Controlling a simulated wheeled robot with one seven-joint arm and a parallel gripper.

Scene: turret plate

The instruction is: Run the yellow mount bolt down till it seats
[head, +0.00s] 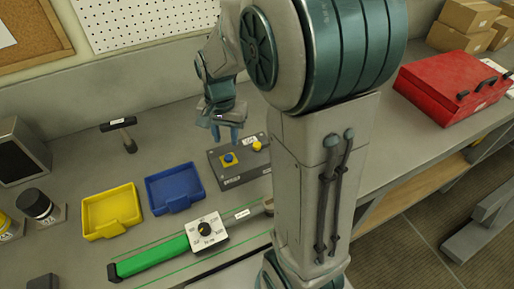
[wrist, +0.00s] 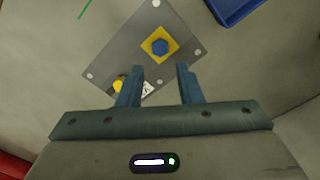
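The dark grey turret plate (head: 235,180) lies on the bench, with small bright screws at its corners in the wrist view (wrist: 188,75). The yellow mount bolt (head: 257,146) stands near its right back edge. In the wrist view the yellow bolt (wrist: 118,86) is partly hidden behind the left finger. A blue hex bolt (head: 230,158) sits on a yellow square and also shows in the wrist view (wrist: 160,47). My gripper (head: 226,133) is above the plate, open, with nothing between its fingers (wrist: 160,70). How far the yellow bolt stands up is unclear.
A blue tray (head: 174,206) and a yellow tray (head: 108,232) stand left of the plate. A green-handled tool with a dial box (head: 207,231) lies in front. A hammer (head: 122,124) is at the back left. A red toolbox (head: 455,86) stands far right.

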